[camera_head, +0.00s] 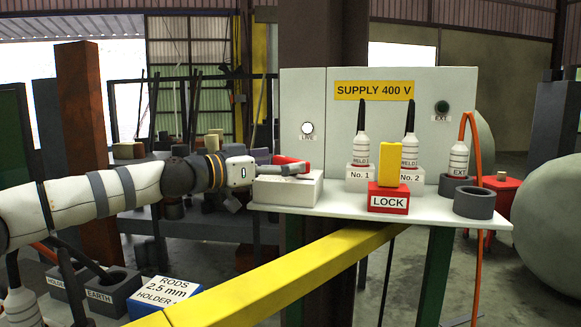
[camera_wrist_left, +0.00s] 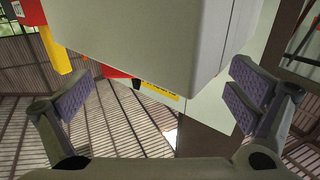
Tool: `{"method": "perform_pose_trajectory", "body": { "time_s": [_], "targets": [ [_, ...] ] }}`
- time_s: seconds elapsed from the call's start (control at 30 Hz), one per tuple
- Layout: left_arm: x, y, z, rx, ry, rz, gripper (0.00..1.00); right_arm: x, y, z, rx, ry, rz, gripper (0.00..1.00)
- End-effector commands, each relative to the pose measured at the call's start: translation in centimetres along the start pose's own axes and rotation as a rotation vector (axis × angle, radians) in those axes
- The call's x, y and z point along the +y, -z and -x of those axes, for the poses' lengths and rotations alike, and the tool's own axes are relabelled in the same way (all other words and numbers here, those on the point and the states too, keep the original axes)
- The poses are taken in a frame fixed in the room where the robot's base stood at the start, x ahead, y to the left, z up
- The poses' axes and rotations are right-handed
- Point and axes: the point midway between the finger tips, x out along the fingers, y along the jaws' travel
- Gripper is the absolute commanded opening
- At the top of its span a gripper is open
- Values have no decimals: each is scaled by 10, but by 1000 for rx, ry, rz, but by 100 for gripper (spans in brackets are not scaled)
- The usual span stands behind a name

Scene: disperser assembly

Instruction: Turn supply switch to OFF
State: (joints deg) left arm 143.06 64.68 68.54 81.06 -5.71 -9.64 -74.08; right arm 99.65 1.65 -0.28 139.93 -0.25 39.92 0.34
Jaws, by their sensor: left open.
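A pale grey box (camera_head: 285,192) sits at the left end of the white shelf, below the LIVE lamp. A red piece (camera_head: 290,161) shows at its top, partly behind my gripper; I take this to be the supply switch, but no ON or OFF marking is readable. My left gripper (camera_head: 306,169) reaches in from the left, just above the box. In the left wrist view, the gripper (camera_wrist_left: 165,108) is open, with its fingers wide apart and nothing between the tips. The grey box (camera_wrist_left: 160,40) fills the upper middle there. My right gripper is not in view.
A red LOCK block (camera_head: 388,203) with a yellow piece (camera_head: 389,160) stands right of the box. Plugs No. 1 (camera_head: 361,148) and No. 2 (camera_head: 409,150) stand behind it. A yellow beam (camera_head: 270,275) crosses below the shelf (camera_head: 440,215). The LIVE lamp (camera_head: 307,128) looks white.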

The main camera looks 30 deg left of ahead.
Motion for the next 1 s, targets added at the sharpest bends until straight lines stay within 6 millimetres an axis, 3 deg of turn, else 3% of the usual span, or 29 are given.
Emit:
{"method": "perform_pose_trajectory", "body": {
  "time_s": [0.2,0.47,0.63,1.0],
  "targets": [
    [0,1,-26,0,0,0,100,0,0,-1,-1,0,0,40],
    [0,2,-27,1,0,-1,100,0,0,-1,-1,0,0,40],
    [0,2,-27,1,0,-1,64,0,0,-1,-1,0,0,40],
    [1,5,-26,3,50,-2,64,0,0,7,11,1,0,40]
  ]
}}
